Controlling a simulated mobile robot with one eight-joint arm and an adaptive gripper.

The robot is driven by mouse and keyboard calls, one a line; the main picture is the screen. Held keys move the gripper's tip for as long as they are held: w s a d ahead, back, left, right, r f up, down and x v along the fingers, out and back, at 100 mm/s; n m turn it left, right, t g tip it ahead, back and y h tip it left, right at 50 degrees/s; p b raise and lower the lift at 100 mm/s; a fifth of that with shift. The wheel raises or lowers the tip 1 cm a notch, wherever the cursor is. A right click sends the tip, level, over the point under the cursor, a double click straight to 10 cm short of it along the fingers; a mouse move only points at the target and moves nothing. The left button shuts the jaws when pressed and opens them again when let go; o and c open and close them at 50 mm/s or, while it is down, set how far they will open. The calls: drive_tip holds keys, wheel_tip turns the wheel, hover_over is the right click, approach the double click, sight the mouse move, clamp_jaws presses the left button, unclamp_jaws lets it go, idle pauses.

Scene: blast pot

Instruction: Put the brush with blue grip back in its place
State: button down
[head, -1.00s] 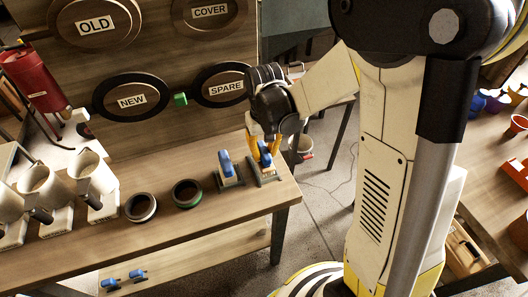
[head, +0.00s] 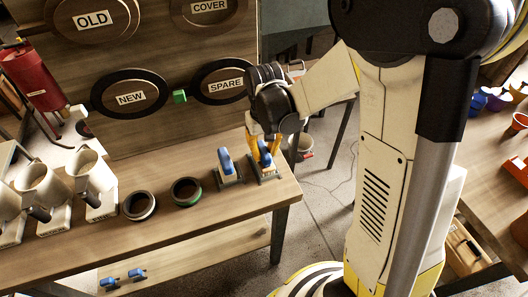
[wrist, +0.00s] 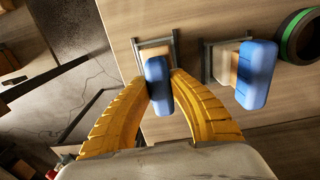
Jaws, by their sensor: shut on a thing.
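My gripper (head: 265,145) has yellow fingers that are shut on the blue grip of a brush (wrist: 158,84). In the wrist view this brush stands in a grey metal holder (wrist: 154,43) on the table. In the head view the fingers and wrist partly hide it, near the table's right end. A second brush with blue grip (head: 226,162) stands in its own holder just to the left; in the wrist view it shows on the right (wrist: 256,73). I cannot tell whether the held brush rests fully in its holder.
The wooden table (head: 155,180) also bears a black ring (head: 139,206), a green-edged ring (head: 187,191) and several white pots (head: 92,180). Small blue-handled items (head: 136,273) lie on the lower shelf. A board with labelled rings (head: 130,97) stands behind.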

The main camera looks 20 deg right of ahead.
drive_tip(key=shift+f+b, duration=0.4)
drive_tip(key=shift+f, duration=0.05)
drive_tip(key=c, duration=1.2)
unclamp_jaws()
drive_tip(key=shift+c, duration=0.2)
drive_tip(key=shift+r, duration=0.1)
wheel_tip(320, 180, up, 12)
drive_tip(key=shift+f, duration=0.1)
